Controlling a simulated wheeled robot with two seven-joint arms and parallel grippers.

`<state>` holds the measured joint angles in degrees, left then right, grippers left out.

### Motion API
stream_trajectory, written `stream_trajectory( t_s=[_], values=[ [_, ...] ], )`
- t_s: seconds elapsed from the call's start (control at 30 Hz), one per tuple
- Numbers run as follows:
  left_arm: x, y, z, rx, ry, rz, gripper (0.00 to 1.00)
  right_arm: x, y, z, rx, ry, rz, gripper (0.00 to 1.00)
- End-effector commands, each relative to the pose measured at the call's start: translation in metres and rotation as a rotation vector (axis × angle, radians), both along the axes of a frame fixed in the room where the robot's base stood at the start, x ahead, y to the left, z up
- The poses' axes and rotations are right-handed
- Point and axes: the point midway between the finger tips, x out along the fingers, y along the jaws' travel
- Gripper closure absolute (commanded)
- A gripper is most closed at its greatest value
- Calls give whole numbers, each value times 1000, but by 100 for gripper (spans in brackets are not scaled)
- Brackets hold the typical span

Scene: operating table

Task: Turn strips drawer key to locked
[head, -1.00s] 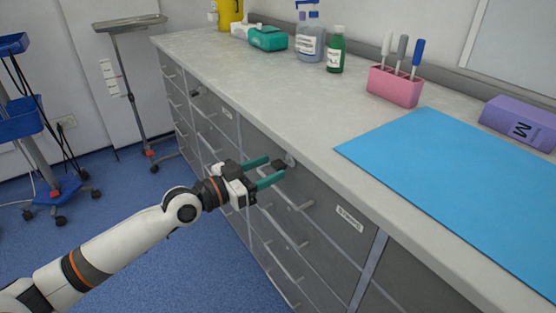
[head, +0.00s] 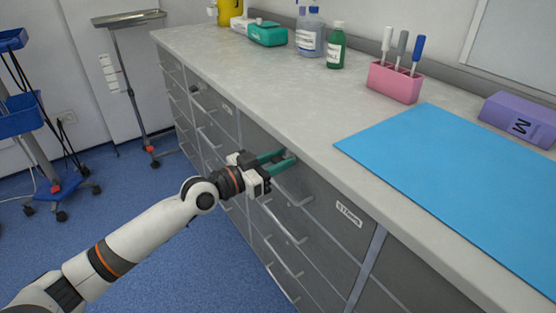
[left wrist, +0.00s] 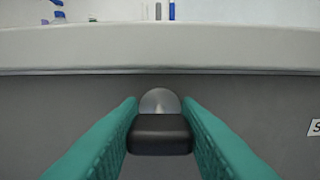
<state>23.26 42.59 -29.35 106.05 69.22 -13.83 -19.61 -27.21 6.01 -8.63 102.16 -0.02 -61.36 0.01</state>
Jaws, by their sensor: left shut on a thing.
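The drawer key has a dark, blocky head (left wrist: 160,135), lying level between my green fingers in the left wrist view. Behind it is a round silver lock (left wrist: 159,101) on the grey drawer front. My left gripper (head: 284,160) is at the top of the drawer front, just under the counter edge, with its fingers shut on the key head. It also fills the lower middle of the left wrist view (left wrist: 160,137). The strips drawer (head: 330,207) has a white label (head: 349,214) and looks closed. My right gripper is not in view.
The counter edge overhangs just above the lock. A blue mat (head: 450,190), pink holder (head: 395,82), purple box (head: 520,120), green bottle (head: 336,48) and clear bottle (head: 311,38) stand or lie on the counter. Drawer handles (head: 287,197) stick out below my gripper.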

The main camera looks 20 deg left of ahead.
Motion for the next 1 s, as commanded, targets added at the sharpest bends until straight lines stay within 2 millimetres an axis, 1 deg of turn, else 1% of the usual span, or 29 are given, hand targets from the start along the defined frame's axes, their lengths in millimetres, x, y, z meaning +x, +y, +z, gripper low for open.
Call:
stream_trajectory(
  t_s=[0.17,0.37,0.57,0.87,1.0],
  values=[
    [0,0,0,-20,15,0,92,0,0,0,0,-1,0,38],
    [0,1,0,-93,73,0,92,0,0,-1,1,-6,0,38],
    [1,1,0,-220,173,0,92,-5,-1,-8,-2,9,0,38],
    [1,2,0,-446,348,1,92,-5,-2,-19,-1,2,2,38],
    [1,2,0,-552,431,1,92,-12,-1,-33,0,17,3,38]
  ],
)
